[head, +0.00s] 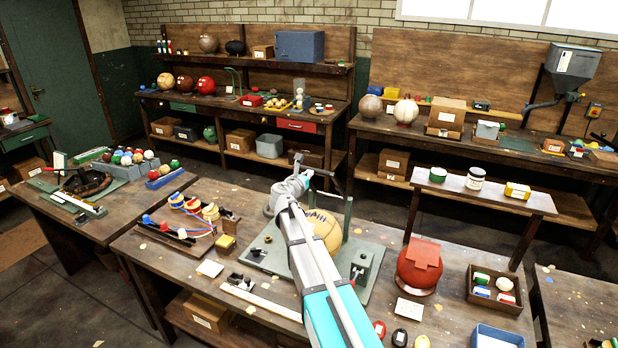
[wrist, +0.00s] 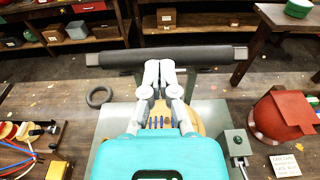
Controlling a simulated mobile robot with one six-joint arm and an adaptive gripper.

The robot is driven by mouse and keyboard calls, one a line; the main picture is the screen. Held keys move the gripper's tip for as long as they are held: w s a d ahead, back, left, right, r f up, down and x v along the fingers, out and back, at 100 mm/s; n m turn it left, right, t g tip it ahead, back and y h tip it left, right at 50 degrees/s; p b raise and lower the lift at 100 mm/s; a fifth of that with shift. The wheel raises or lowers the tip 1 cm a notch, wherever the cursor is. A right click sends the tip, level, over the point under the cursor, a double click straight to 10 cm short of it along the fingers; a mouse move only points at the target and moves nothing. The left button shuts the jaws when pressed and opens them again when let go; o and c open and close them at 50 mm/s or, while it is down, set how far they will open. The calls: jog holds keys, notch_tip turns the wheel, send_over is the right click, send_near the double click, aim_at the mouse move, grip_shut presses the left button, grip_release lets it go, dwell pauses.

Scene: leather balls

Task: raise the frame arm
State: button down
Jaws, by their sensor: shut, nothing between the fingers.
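The frame arm (wrist: 205,56) is a dark padded bar with grey ends, lying crosswise in the wrist view. My gripper (wrist: 160,66) is shut and empty, its fingertips together at the near side of the bar's middle. I cannot tell whether they touch it. In the head view my gripper (head: 303,178) is beside the bar, above the far part of the bench. A green post (head: 347,218) stands on the grey-green base plate (head: 268,262). A tan ball with dark blue marks (head: 327,228) sits on the plate, partly hidden by my arm.
A small grey-green box with a lever (head: 362,264) stands at the plate's right. A red ball form (head: 419,265) is farther right. Left are a rack of coloured spools (head: 192,208) and a yellow block (head: 225,244). A dark ring (wrist: 99,96) lies left of my gripper.

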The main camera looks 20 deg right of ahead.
jog(key=w+d+r+p, duration=0.4)
jog(key=w+d, duration=0.4)
jog(key=w+d+r+p, duration=0.4)
jog(key=w+d, duration=0.3)
jog(key=w, duration=0.1)
jog(key=shift+w+d+r, duration=0.35)
jog(key=shift+w+r, duration=0.05)
dwell(0.7)
jog(key=shift+r, duration=0.1)
